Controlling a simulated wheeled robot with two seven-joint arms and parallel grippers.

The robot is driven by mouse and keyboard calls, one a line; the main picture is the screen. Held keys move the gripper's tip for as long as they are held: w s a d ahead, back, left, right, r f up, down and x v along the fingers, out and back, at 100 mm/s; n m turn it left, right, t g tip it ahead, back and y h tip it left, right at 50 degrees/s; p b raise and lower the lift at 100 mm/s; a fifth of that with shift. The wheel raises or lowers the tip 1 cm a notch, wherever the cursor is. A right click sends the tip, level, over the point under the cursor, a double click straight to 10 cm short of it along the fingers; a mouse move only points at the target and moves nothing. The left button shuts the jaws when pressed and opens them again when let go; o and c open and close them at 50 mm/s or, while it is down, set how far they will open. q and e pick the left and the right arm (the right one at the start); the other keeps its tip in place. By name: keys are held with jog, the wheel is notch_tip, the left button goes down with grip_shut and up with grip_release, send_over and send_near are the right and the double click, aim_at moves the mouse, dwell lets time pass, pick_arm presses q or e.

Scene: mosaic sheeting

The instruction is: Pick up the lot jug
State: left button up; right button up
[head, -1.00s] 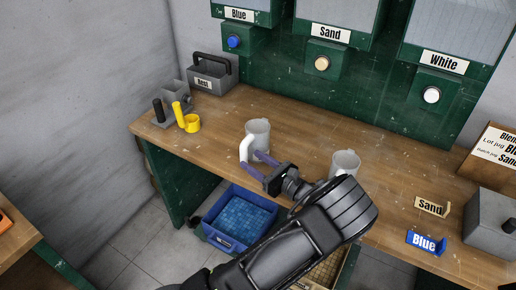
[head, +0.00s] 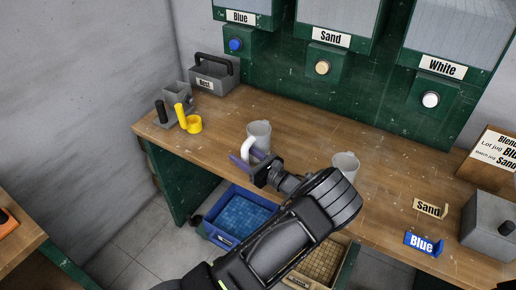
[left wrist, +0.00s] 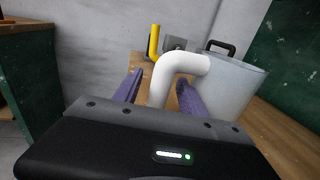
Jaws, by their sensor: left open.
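A pale grey jug (head: 259,132) with a thick white handle (head: 247,148) stands upright on the wooden bench. A second pale jug (head: 345,166) stands further right. I see no label on either, so I cannot tell by name which is the lot jug. My left gripper (head: 246,158) is open at the first jug's handle. In the left wrist view the white handle (left wrist: 160,88) passes between the two purple fingers (left wrist: 159,92), with a finger on each side; the jug body (left wrist: 228,88) is to the right. My right gripper is not in view.
A yellow cup with an upright handle (head: 193,124) and a grey box marked "Rest" (head: 213,80) stand at the bench's left end. Blue (head: 424,243) and Sand (head: 430,208) signs stand right. A blue crate (head: 210,228) is below the bench's front edge. Dispensers line the back.

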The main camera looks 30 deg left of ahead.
pick_arm(q)
jog(key=shift+w+a, duration=0.2)
jog(key=shift+a, duration=0.9)
jog(key=shift+c, duration=0.4)
grip_shut()
dwell(0.5)
